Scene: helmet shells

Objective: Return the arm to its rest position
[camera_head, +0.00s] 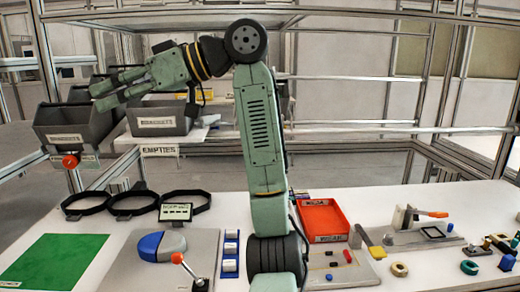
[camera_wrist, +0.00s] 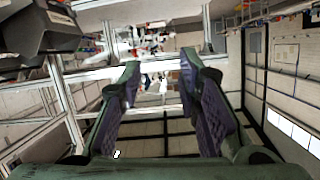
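My gripper (camera_head: 103,89) shows at the upper left in the head view, at the end of my raised green arm. It points left, in the air in front of the grey bins. In the wrist view my gripper (camera_wrist: 155,85) has its two fingers spread wide apart, with purple inner pads. Nothing is between them. Beyond the fingers lie only the distant room and frame. My arm rises from the middle of the bench and bends left at its top joint.
Grey bins (camera_head: 72,128) hang close below my gripper; one also shows in the wrist view (camera_wrist: 40,32). The white bench (camera_head: 430,272) holds black rings (camera_head: 133,203), a blue and grey shell (camera_head: 162,246), a green mat (camera_head: 53,262) and a red tray (camera_head: 323,219). Metal frame bars cross behind.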

